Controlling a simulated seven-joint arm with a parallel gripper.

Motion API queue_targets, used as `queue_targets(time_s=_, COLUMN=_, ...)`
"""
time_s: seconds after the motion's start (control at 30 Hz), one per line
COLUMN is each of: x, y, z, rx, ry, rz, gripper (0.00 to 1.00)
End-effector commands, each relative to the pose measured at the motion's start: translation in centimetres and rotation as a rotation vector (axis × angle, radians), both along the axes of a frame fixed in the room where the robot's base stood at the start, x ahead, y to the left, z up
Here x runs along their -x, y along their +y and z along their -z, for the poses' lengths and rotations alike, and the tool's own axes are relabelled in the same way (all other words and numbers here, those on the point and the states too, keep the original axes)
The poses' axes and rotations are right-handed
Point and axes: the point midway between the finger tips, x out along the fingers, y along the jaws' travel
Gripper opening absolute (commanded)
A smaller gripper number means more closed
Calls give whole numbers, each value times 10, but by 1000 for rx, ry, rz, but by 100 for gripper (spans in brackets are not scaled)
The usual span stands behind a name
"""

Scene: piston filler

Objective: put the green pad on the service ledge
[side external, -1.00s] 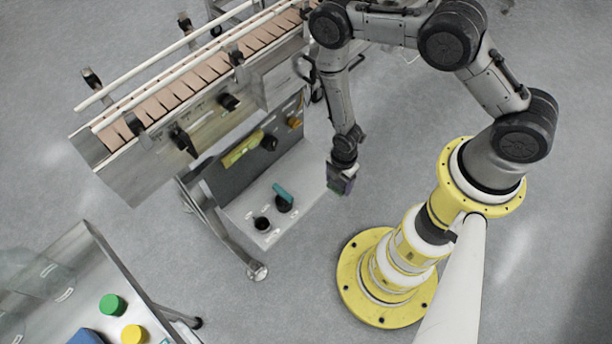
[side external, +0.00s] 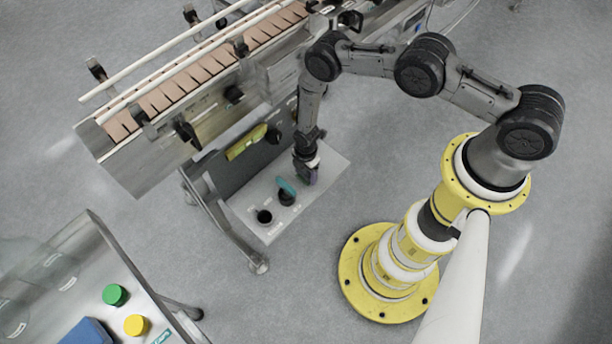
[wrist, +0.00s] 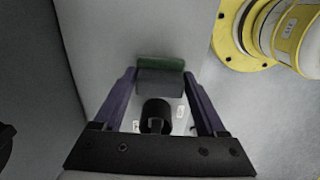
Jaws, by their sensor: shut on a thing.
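My gripper (side external: 306,174) points down over the pale service ledge (side external: 328,168) at the foot of the conveyor machine, towards its right part. In the wrist view, its purple fingers (wrist: 160,74) are shut on a green pad (wrist: 160,63) with a grey part beside it. The pale ledge surface (wrist: 145,25) lies below the pad. I cannot tell whether the pad touches it. In the side view the pad is hidden or too small to make out.
A teal-handled knob (side external: 286,190) is close to the left of my gripper, with a black knob (side external: 264,217) beyond it. The conveyor (side external: 190,85) rises behind. A cart with a green cap (side external: 115,295) and yellow cap (side external: 137,325) stands lower left.

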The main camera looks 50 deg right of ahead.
Motion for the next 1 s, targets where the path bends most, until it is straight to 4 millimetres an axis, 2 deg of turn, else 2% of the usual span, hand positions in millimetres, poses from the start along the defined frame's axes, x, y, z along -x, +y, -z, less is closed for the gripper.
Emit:
queue_targets(time_s=0.1, x=2, y=0, z=16, rx=0, ry=3, rz=0, gripper=29)
queue_targets(time_s=0.2, x=1, y=0, z=21, rx=0, ry=1, rz=0, gripper=29)
queue_targets(time_s=0.6, x=2, y=0, z=25, rx=0, ry=1, rz=0, gripper=29)
queue_targets(time_s=0.63, x=1, y=0, z=24, rx=0, ry=1, rz=0, gripper=79)
queue_targets(time_s=0.7, x=2, y=0, z=24, rx=0, ry=2, rz=0, gripper=92)
queue_targets(time_s=0.77, x=2, y=0, z=24, rx=0, ry=2, rz=0, gripper=100)
queue_targets(time_s=1.0, x=1, y=0, z=23, rx=0, ry=1, rz=0, gripper=100)
